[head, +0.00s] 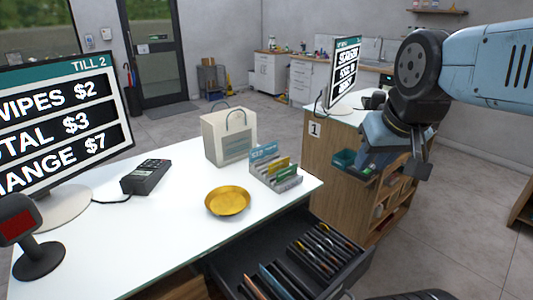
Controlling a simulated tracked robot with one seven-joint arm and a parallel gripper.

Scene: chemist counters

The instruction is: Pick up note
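An open black till drawer (232,262) juts from the counter's near edge, at the bottom of the head view. Its nearer-left slots hold thin upright coloured pieces that look like banknotes: a bluish note (272,281) and an orange-brown note (252,287). The picture's lower edge cuts them off. Its right part has several narrow slots with coin-like pieces (318,248). My gripper (398,165) hangs at the right, above and to the right of the drawer, well apart from it. Its fingers are dark and seen at an angle, so its opening is unclear.
The white counter (150,235) carries a gold dish (228,202), a card rack (275,172), a paper bag (229,137), a card terminal (146,177), a scanner (28,240) and a till screen (62,120) reading "CHANGE $7". A second wooden counter (330,160) stands behind my gripper.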

